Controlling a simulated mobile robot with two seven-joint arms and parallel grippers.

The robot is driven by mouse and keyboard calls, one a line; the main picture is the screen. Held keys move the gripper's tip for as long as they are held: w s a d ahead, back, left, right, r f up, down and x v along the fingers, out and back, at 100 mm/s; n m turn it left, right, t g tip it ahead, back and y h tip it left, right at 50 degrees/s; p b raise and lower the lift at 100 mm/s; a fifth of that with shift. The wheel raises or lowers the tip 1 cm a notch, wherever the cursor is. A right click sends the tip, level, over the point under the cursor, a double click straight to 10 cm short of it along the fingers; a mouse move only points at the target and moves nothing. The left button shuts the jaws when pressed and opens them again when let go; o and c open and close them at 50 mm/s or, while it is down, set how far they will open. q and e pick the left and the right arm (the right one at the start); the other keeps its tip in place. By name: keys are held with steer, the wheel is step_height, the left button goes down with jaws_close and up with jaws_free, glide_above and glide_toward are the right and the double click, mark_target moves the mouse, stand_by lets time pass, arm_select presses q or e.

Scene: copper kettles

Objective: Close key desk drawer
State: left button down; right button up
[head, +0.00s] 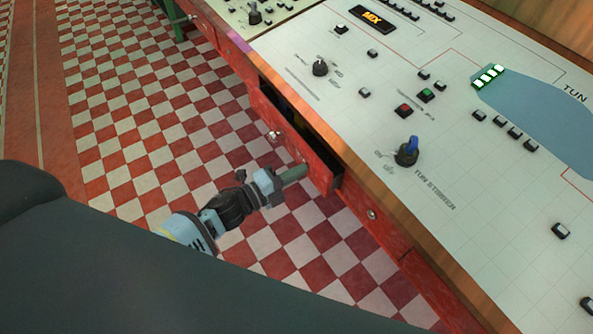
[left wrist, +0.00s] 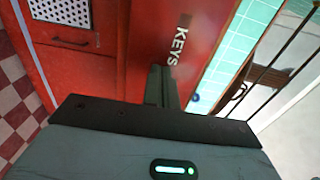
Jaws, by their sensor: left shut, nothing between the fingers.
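The key desk drawer (head: 319,168) is red and stands partly open, pulled out from under the control desk's front edge. A dark gap shows behind its front panel. In the left wrist view, a red panel (left wrist: 150,35) carries the white word "KEYS". My left gripper (head: 298,172) is shut and empty, with its tips at the outer face of the drawer front. It also shows in the left wrist view (left wrist: 158,78), close to the panel. I cannot tell whether the tips touch it. The drawer's contents are mostly hidden. My right gripper is not in view.
The pale control desk (head: 300,90) with knobs and buttons lies above and right of the drawer. A blue-topped knob (head: 407,152) stands near its edge. Another red front with a round lock (head: 371,214) is beside the drawer. The checkered floor (head: 150,110) at left is clear.

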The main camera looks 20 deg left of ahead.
mark_target(312, 163)
arm_select(q)
steer(key=shift+d, duration=0.1)
steer(key=b+x, duration=0.1)
steer(key=x, duration=0.3)
steer(key=shift+f, duration=0.15)
steer(key=shift+w+d+r, duration=0.1)
steer(key=shift+r, duration=0.2)
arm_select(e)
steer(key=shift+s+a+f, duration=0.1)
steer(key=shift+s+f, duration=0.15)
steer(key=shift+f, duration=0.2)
